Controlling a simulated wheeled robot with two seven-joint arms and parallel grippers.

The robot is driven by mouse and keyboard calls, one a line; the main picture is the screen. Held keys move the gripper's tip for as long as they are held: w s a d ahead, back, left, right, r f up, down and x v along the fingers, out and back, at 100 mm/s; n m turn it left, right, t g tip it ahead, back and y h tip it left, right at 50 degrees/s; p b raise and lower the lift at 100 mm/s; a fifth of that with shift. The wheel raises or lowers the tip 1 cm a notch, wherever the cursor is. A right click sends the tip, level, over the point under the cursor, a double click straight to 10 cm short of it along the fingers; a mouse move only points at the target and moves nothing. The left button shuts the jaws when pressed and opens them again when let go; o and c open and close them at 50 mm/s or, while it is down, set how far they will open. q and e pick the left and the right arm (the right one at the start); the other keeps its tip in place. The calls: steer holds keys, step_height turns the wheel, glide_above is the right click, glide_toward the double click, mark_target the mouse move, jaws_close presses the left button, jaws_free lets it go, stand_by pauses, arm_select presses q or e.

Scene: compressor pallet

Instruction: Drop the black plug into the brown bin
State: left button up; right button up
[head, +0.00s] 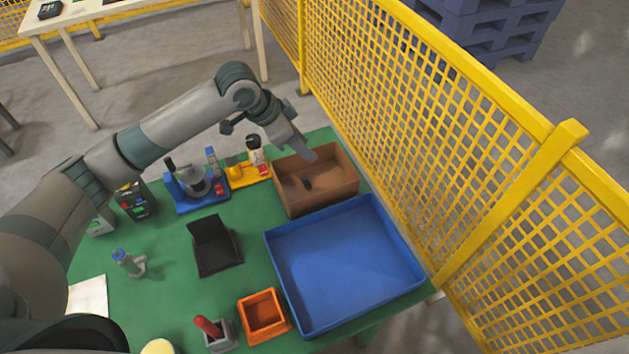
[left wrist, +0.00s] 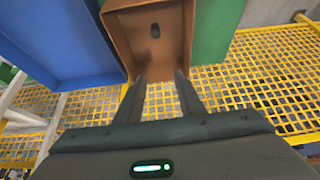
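The brown bin (head: 340,187) stands at the back right of the green table. The black plug (head: 306,182) lies on the bin's floor, and it also shows there as a small dark piece in the left wrist view (left wrist: 155,31). My left gripper (head: 309,154) is above the bin in the head view. In the left wrist view its two fingers (left wrist: 160,80) are apart with nothing between them, pointing towards the bin (left wrist: 118,22). My right gripper does not show.
A large blue tray (head: 345,262) sits in front of the bin. A blue stand (head: 203,205) and a yellow stand (head: 250,182) are left of it. A yellow mesh fence (head: 480,130) runs close along the right side. An orange box (head: 264,315) is near the front.

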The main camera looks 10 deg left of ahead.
arm_select(q)
steer(key=b+v, duration=0.3)
steer(key=v, duration=1.4)
steer(key=shift+r+b, duration=0.2)
steer(key=shift+b, duration=0.15)
